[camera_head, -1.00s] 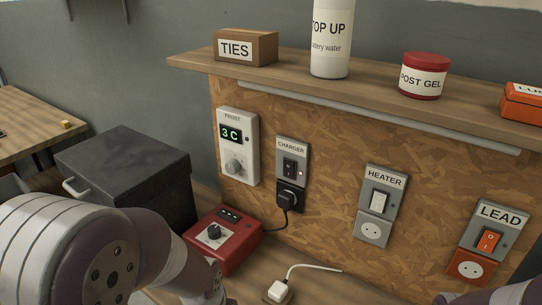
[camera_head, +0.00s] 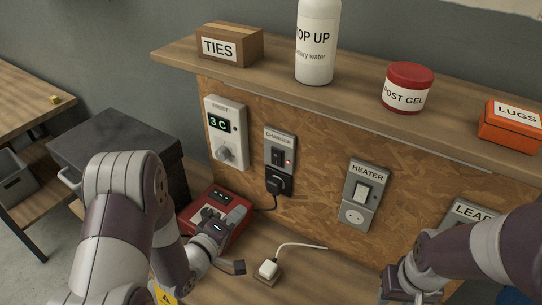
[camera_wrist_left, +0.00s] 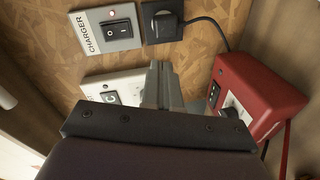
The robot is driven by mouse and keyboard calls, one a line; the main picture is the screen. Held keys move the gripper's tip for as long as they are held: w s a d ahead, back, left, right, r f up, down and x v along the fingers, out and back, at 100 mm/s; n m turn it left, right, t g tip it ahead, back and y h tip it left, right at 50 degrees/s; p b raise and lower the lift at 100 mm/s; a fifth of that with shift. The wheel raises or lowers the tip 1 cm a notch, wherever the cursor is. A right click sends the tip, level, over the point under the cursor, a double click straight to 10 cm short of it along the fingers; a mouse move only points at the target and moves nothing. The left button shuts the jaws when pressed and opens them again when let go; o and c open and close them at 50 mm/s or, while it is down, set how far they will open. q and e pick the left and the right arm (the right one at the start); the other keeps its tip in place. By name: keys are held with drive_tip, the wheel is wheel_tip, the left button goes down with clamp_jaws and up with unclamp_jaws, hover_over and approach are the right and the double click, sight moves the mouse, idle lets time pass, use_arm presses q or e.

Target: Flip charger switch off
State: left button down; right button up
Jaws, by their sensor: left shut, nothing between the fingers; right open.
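The CHARGER switch plate (camera_head: 279,145) is on the wood-chip board, with a black rocker switch (camera_head: 277,156) and a small reddish light beside it. A black plug (camera_head: 279,183) sits in the socket below. In the left wrist view the plate appears turned sideways, with its black rocker (camera_wrist_left: 117,31) unobstructed. My left gripper (camera_head: 238,214) is shut and empty, in front of the red charger box (camera_head: 190,214), below the switch and apart from it. Its closed fingers (camera_wrist_left: 160,72) point toward the board. My right gripper (camera_head: 402,283) is open at the lower right; its fingertips are hard to make out.
The FROST thermostat (camera_head: 226,133) is left of the switch; the HEATER switch (camera_head: 363,192) and a partly hidden LEAD plate (camera_head: 465,212) are to its right. A shelf (camera_head: 270,78) holds boxes and tubs above.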

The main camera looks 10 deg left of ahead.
sight(278, 156)
use_arm(q)
drive_tip(key=r+n+t, duration=0.1)
drive_tip(key=r+h, duration=0.1)
drive_tip(key=r, duration=0.1)
drive_tip(key=d+r+n+t+h, duration=0.1)
drive_tip(key=r, duration=0.1)
drive_tip(key=shift+s+n+t, duration=0.3)
drive_tip(key=shift+s, duration=0.05)
drive_tip(key=p+x, duration=0.4)
drive_tip(key=x, duration=0.9)
drive_tip(key=shift+p, duration=0.4)
drive_tip(key=shift+w+d, duration=0.25)
drive_tip(key=shift+w, duration=0.15)
drive_tip(key=shift+w, duration=0.1)
drive_tip(key=shift+r, duration=0.15)
